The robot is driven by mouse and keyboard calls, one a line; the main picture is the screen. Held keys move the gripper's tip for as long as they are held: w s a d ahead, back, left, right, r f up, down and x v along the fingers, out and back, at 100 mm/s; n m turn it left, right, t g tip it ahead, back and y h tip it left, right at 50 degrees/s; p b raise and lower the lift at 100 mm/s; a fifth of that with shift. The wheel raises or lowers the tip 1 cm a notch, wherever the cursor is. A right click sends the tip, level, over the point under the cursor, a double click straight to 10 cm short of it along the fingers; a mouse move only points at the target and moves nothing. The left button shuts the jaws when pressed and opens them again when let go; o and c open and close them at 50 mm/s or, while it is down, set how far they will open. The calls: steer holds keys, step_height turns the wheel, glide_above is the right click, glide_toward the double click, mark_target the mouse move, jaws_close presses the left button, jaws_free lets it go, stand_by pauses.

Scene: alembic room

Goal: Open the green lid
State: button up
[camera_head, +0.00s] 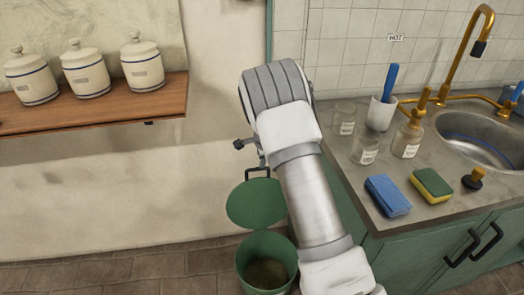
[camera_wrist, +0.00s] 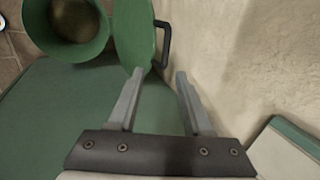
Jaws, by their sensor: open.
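The green lid (camera_head: 255,204) is raised, tilted up at the back of the green bin (camera_head: 266,262), whose open mouth shows its inside. The lid (camera_wrist: 134,32) appears nearly edge-on in the wrist view, beside the round bin (camera_wrist: 67,48). A black handle (camera_wrist: 165,43) stands out from the lid's outer face, on the wall side. My gripper (camera_wrist: 160,74) is open and empty, its fingertips close to the handle's near end. I cannot tell whether a finger touches the lid or handle. In the head view my arm hides most of the gripper.
The plaster wall (camera_wrist: 225,60) is close to my gripper's right. A wooden shelf (camera_head: 100,110) with three white canisters is on the left.

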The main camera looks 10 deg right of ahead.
steer(key=shift+v, duration=1.7)
steer(key=shift+s+f, duration=0.1)
